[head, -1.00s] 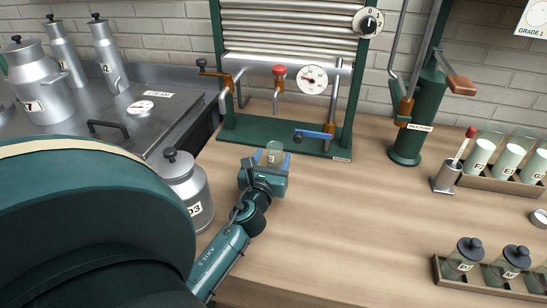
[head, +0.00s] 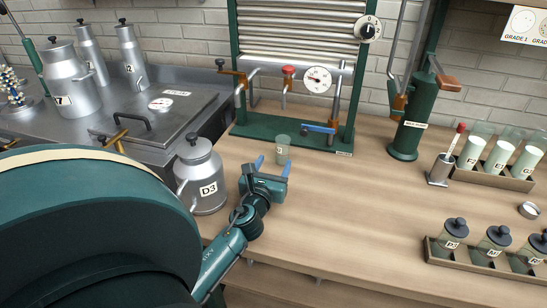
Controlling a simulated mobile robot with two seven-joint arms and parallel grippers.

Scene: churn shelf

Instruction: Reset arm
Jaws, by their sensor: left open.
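My left gripper (head: 272,166) is open in the head view, its blue fingers pointing away over the wooden counter. A small glass cup (head: 283,150) stands upright on the counter just beyond the fingertips, in front of the green press-like stand, and looks apart from them. My left arm reaches in from the lower left. My right gripper does not show.
A metal can marked D3 (head: 203,180) stands close to the left of my left gripper. The green stand with dial and levers (head: 270,133) is behind the cup. Jar racks (head: 470,262) sit at the right. The middle counter is clear.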

